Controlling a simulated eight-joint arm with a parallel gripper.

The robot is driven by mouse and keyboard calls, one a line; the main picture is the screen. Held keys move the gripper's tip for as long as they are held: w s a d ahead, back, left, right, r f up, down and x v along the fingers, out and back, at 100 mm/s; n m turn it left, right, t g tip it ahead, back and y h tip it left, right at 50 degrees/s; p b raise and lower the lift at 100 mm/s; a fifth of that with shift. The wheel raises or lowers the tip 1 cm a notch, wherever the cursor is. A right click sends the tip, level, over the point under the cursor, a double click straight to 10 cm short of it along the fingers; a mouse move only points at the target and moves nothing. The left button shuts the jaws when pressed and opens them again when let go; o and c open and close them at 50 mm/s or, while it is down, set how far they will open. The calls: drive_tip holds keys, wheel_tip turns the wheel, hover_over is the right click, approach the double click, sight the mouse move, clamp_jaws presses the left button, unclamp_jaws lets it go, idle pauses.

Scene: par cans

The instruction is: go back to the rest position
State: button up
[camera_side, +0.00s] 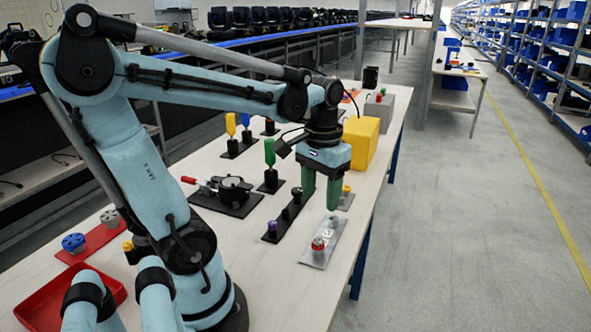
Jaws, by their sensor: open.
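My gripper (321,190) hangs pointing down over the right part of the table, with its two green fingers apart and nothing seen between them. My arm reaches across the table from the lower left. A silver plate (326,252) with a red-topped part (318,244) lies just below and to the right of the fingers. A dark strip (285,220) with several small knobs, one of them purple (272,228), lies to the left of the fingers. Whether the fingertips touch the table is hard to tell.
A yellow box (361,143) stands behind my gripper, with a grey block (379,107) beyond it. A black fixture with a red handle (228,189), green (269,153) and yellow (231,124) upright tools stand left. A red tray (70,298) lies front left. The table's right edge is close.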

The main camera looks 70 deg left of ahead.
drive_tip(key=shift+r, duration=0.95)
drive_tip(key=w+d+f+m+t, duration=0.2)
drive_tip(key=d+m+t, duration=0.2)
drive_tip(key=d+t, duration=0.2)
drive_tip(key=shift+w+d+f, duration=0.15)
drive_tip(key=shift+w+d, duration=0.15)
drive_tip(key=shift+d, duration=0.9)
drive_tip(key=shift+o, duration=0.8)
drive_tip(key=shift+d+m+t, duration=0.3)
drive_tip(key=shift+t, duration=0.1)
drive_tip(key=shift+o, duration=1.3)
drive_tip(key=shift+w+a+r, duration=0.1)
drive_tip(key=shift+w+r, duration=0.05)
drive_tip(key=shift+r, duration=0.1)
drive_tip(key=o, duration=0.4)
drive_tip(key=a+r+m+g, duration=0.2)
drive_tip(key=a+r+m, duration=0.1)
drive_tip(key=a+r, duration=0.1)
drive_tip(key=shift+r+m+g+y, duration=0.3)
drive_tip(key=shift+r, duration=0.15)
drive_tip(key=s+a+r+m+g, duration=0.3)
drive_tip(key=a+r+m+g, duration=0.15)
drive_tip(key=r, duration=0.25)
wheel_tip(320, 180, down, 10)
drive_tip(key=shift+a+r+m, duration=0.2)
drive_tip(key=shift+m, duration=0.25)
